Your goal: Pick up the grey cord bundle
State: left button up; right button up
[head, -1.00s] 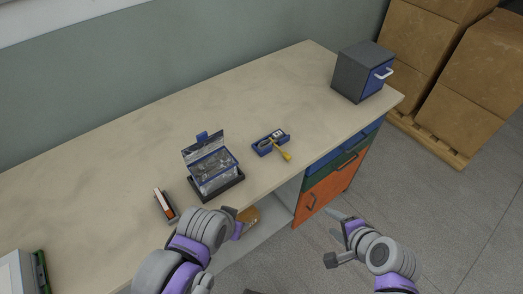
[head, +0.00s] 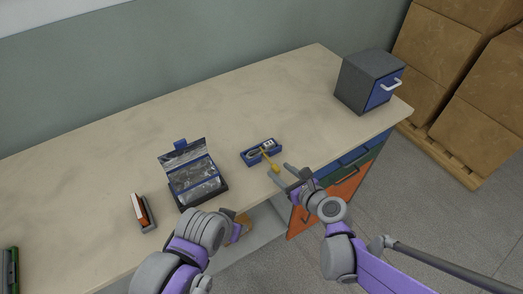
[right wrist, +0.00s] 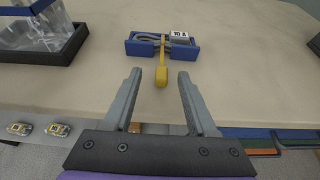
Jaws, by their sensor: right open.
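The grey cord bundle (right wrist: 148,40) lies in a small blue tray (right wrist: 133,48) on the bench, beside a white label marked 10 A and a yellow-handled tool (right wrist: 161,72). In the head view the blue tray (head: 248,159) sits near the bench's front edge, the cord too small to make out well. My right gripper (head: 279,173) is open and empty at the front edge, just short of the tray. In the right wrist view its two fingers (right wrist: 158,80) point at the tray, the yellow handle between them. My left arm is at the lower left; its fingers are not clearly seen.
A small holder with a white and orange item (head: 141,212) is farther left. A grey drawer cabinet (head: 367,78) stands at the right end. Cardboard boxes (head: 468,120) stand beyond.

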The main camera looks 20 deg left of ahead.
aim_at(275, 166)
jog(key=x, duration=0.5)
jog(key=shift+w, duration=0.15)
jog(key=shift+d, duration=0.1)
grip_shut()
